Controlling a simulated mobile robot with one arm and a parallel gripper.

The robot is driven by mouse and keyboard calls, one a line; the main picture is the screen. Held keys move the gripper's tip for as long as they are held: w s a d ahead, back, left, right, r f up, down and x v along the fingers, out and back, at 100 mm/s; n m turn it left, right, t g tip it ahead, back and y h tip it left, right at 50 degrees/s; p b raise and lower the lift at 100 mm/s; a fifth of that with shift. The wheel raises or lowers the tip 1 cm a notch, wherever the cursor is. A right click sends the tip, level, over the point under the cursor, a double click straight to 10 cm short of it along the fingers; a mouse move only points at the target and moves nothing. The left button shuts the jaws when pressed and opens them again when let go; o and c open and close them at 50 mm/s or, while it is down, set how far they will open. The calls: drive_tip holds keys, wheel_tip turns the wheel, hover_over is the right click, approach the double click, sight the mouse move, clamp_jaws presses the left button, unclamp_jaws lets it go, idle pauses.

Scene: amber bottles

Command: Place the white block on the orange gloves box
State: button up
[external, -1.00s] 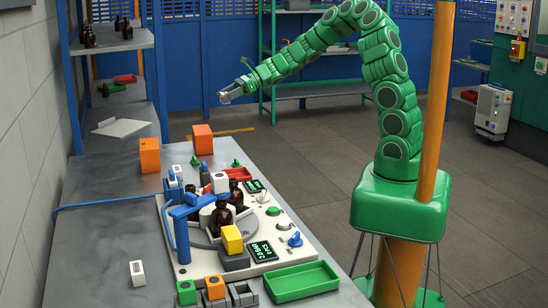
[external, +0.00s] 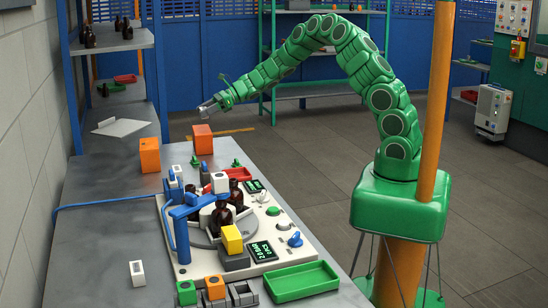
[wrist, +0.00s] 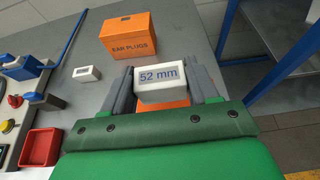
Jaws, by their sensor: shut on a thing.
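My gripper (wrist: 164,80) is shut on a white block (wrist: 162,78) marked "52 mm", with a grey finger on each side. In the external view my gripper (external: 207,106) is in the air just above an orange box (external: 202,139) at the far end of the table. In the wrist view an orange surface (wrist: 163,103) shows below the block, between the fingers. Its label is hidden, so I cannot read whether it says gloves. Another orange box (wrist: 128,37), marked "EAR PLUGS", stands apart to the upper left; it also shows in the external view (external: 150,155).
A small white block with a dark label (wrist: 87,73) lies near the ear plugs box. A red tray (wrist: 40,148) and a white machine panel (external: 185,255) with amber bottles are nearby. A blue shelf frame (wrist: 262,75) stands at the right in the wrist view.

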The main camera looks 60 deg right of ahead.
sight(203, 129)
drive_tip(key=shift+w+f, duration=0.85)
drive_tip(key=shift+f, duration=1.65)
drive_tip(key=shift+f, duration=0.2)
drive_tip(key=o, duration=1.1)
drive_tip(key=shift+d+r, duration=0.1)
